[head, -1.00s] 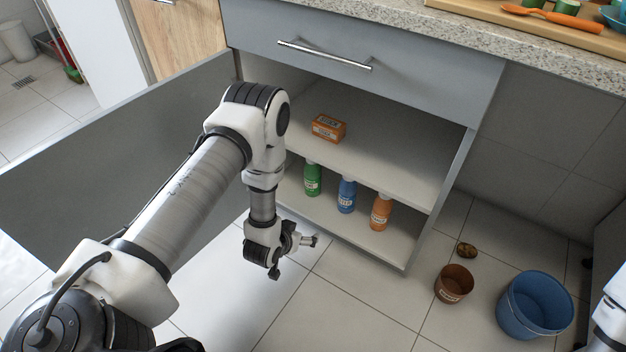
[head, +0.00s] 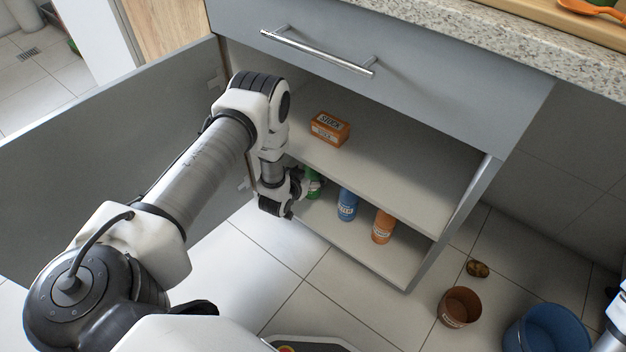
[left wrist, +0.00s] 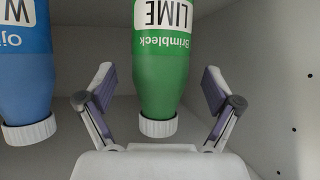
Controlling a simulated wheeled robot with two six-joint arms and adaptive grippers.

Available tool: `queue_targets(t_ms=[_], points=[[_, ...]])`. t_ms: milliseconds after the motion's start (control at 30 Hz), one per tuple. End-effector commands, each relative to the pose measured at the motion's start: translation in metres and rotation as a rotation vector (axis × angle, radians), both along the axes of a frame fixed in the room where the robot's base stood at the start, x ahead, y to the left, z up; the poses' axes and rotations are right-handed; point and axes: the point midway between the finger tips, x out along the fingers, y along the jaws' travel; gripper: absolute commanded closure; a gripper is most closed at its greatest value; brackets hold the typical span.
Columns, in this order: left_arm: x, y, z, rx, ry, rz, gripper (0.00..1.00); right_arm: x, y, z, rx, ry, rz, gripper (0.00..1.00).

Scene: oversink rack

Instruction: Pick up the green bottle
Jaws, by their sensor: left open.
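The green bottle (head: 315,184) stands on the lower shelf of the open cabinet, partly hidden behind my left gripper (head: 303,186) in the head view. In the left wrist view the green bottle (left wrist: 160,70) has a white "LIME" label and a white cap, and appears upside down. My left gripper (left wrist: 155,95) is open, with one finger on each side of the bottle. Gaps show between both fingers and the bottle. Only a small white part of my right arm shows at the right edge of the head view; its gripper is out of view.
A blue bottle (head: 347,204) stands beside the green one, with an orange bottle (head: 382,226) farther right. An orange box (head: 330,128) sits on the upper shelf (head: 400,172). The open cabinet door (head: 110,150) is at left. A brown pot (head: 460,306) and blue bucket (head: 545,330) stand on the floor.

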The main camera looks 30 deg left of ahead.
Motion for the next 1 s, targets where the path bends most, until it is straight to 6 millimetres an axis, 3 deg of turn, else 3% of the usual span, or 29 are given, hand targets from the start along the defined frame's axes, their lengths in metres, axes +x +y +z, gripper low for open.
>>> queue_targets(t_ms=[33, 100, 367, 467, 600, 633, 1000], points=[[0.008, 0.002, -0.013, 0.001, -0.003, 0.000, 0.09, 0.000, 0.000, -0.014, 0.000, 0.000, 0.000, 0.60], [0.018, 0.003, -0.015, 0.000, -0.002, 0.000, 0.09, 0.000, 0.000, -0.018, 0.000, 0.000, 0.000, 0.60], [0.023, 0.003, -0.014, 0.000, 0.001, 0.000, 0.09, 0.000, 0.000, -0.016, 0.000, -0.001, 0.000, 0.60], [0.023, 0.003, -0.014, 0.000, 0.001, 0.000, 0.41, 0.000, 0.000, -0.016, 0.000, -0.001, 0.000, 0.60], [0.023, 0.003, -0.014, 0.000, 0.001, 0.000, 0.91, 0.000, 0.000, -0.016, 0.000, -0.001, 0.000, 0.60], [0.023, 0.003, -0.014, 0.000, 0.001, 0.000, 0.97, 0.000, 0.000, -0.016, 0.000, -0.001, 0.000, 0.60], [0.024, 0.003, -0.010, 0.000, 0.000, -0.001, 0.98, 0.000, 0.000, -0.013, 0.000, 0.000, 0.000, 0.60]])
